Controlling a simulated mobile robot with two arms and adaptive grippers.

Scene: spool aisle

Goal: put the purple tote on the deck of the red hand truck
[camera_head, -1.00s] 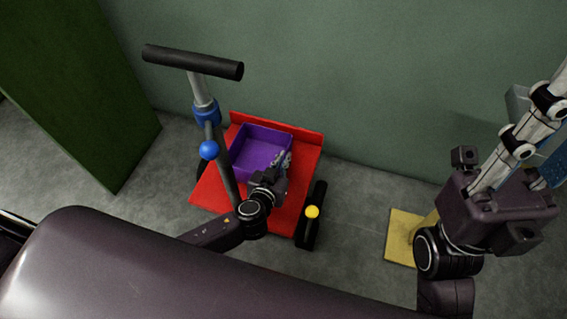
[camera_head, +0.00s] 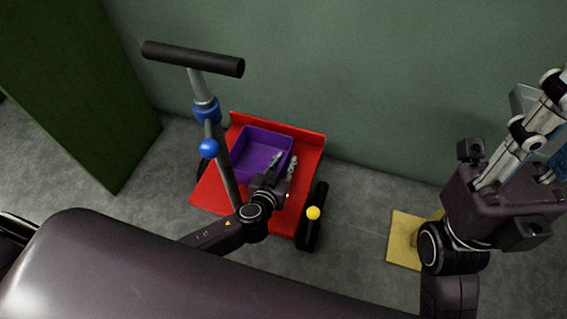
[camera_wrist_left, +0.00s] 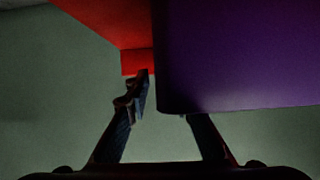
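The purple tote (camera_head: 252,160) sits upright on the red deck of the hand truck (camera_head: 215,194), towards the back by its red upright lip. My left gripper (camera_head: 284,161) is open at the tote's near right side, its fingers spread about the tote's right wall. In the left wrist view the tote (camera_wrist_left: 240,55) fills the upper right. The left finger there is clear of the tote, and the right fingertip is hidden behind it. My right gripper (camera_head: 545,125) is at the right edge, away from the truck and partly cut off, so its opening is unclear.
The truck's post with a black handle (camera_head: 192,60) and blue knob (camera_head: 209,148) rises left of the tote. A wheel with a yellow hub (camera_head: 313,213) is at right. A yellow floor patch (camera_head: 403,240) lies farther right. A green panel (camera_head: 75,90) and wall stand behind.

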